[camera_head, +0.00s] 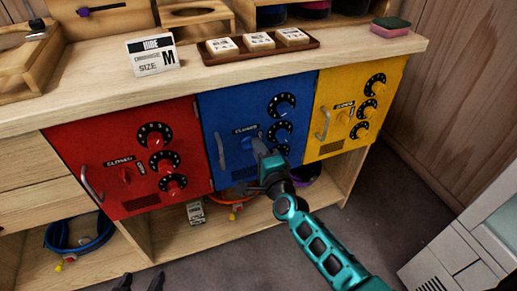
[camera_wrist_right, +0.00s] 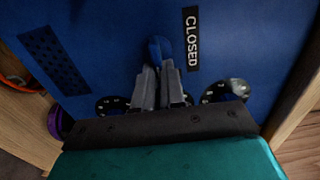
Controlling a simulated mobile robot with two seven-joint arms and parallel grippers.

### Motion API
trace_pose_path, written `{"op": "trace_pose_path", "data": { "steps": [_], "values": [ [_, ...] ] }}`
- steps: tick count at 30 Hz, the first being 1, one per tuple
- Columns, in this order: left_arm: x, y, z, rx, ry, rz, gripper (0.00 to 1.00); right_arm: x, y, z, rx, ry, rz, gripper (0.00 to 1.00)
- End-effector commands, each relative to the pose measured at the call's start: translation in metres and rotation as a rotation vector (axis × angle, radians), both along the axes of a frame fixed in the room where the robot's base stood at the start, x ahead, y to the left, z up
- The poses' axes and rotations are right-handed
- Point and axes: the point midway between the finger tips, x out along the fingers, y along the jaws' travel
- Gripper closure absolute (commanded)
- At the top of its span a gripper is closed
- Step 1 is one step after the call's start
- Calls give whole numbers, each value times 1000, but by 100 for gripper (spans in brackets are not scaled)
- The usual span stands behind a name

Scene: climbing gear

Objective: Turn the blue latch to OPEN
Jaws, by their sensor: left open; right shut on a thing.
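The blue door (camera_head: 222,118) is the middle one of three coloured doors under the counter. Its label (camera_wrist_right: 191,38) reads CLOSED; in the head view it sits just above the latch. The small blue latch (camera_wrist_right: 158,47) is beside that label. My right gripper (camera_head: 260,146) reaches in from the lower right and is shut on the latch. In the right wrist view its two fingers (camera_wrist_right: 158,80) close around the latch, hiding part of it. My left gripper (camera_head: 139,283) is open and empty at the bottom edge of the head view, with only its fingertips showing.
The blue door has a metal handle (camera_head: 220,152) at left and dials (camera_head: 281,105) at right. A red door (camera_head: 90,140) and a yellow door (camera_head: 325,88) flank it. Coiled ropes lie on the shelf below. The floor in front is clear.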

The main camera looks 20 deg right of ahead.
Motion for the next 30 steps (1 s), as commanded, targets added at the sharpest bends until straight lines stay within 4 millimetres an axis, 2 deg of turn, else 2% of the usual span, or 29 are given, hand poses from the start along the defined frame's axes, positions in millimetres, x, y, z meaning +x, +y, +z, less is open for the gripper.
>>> {"op": "trace_pose_path", "data": {
  "steps": [13, 14, 21, 30],
  "values": [
    [0, 0, 0, 1, 1, -2, 38, 0, 0, 0, 13, 1, 0, 100],
    [0, 0, 0, 2, 0, -3, 38, 0, 0, 0, 13, 1, 0, 89],
    [0, 2, 0, 7, 0, -6, 38, 0, 0, 0, 11, 1, 0, 66],
    [0, 2, 1, 9, 0, -7, 38, -3, 0, 0, 10, 1, 0, 65]
  ]
}}
